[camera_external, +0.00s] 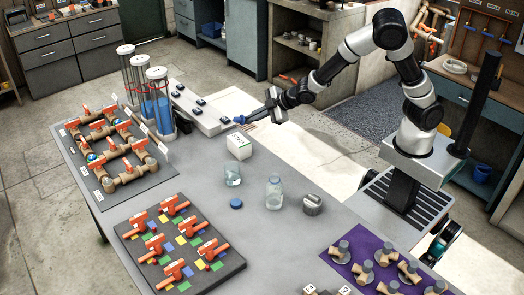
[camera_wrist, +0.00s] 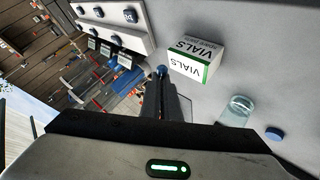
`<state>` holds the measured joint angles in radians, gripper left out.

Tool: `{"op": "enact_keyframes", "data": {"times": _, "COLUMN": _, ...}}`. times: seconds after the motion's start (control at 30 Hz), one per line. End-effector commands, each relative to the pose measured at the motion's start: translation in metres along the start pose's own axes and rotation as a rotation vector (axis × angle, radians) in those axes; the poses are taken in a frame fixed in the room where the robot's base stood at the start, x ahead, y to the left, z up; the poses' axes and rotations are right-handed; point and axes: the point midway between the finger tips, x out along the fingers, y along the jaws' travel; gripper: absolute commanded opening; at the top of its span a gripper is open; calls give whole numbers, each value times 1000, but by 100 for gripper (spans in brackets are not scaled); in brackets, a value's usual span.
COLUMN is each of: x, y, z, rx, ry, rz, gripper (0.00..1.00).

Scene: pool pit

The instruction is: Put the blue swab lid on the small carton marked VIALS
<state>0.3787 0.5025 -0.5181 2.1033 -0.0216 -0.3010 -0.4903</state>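The small white carton (camera_external: 239,146) with a green band stands on the grey table. In the wrist view the carton (camera_wrist: 197,62) reads VIALS. My gripper (camera_external: 246,118) is beyond the carton, above the table's far edge. In the wrist view my gripper's fingers (camera_wrist: 162,82) appear closed, with a small blue lid (camera_wrist: 161,71) at their tips, left of the carton and apart from it. The blue lid (camera_external: 239,119) also shows at the fingertips in the external view. Another blue lid (camera_external: 236,204) lies flat on the table; it also shows in the wrist view (camera_wrist: 274,133).
An open glass jar (camera_external: 233,174), a clear bottle (camera_external: 274,193) and a metal tin (camera_external: 312,205) stand nearer. A white rack (camera_external: 200,112) with dark items and tall blue-filled cylinders (camera_external: 158,106) are left.

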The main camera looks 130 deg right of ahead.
Motion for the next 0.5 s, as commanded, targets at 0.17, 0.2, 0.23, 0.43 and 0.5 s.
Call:
{"op": "enact_keyframes", "data": {"times": 0.17, "x": 16, "y": 4, "z": -9, "rx": 202, "ry": 214, "rz": 99, "gripper": 0}}
{"op": "enact_keyframes", "data": {"times": 0.2, "x": 18, "y": 5, "z": -12, "rx": 246, "ry": 271, "rz": 122, "gripper": 0}}
{"op": "enact_keyframes", "data": {"times": 0.23, "x": 19, "y": 6, "z": -14, "rx": 280, "ry": 315, "rz": 137, "gripper": 0}}
{"op": "enact_keyframes", "data": {"times": 0.43, "x": 20, "y": 7, "z": -30, "rx": 484, "ry": 654, "rz": 197, "gripper": 0}}
{"op": "enact_keyframes", "data": {"times": 0.5, "x": 17, "y": 5, "z": -34, "rx": 541, "ry": 774, "rz": 183, "gripper": 0}}
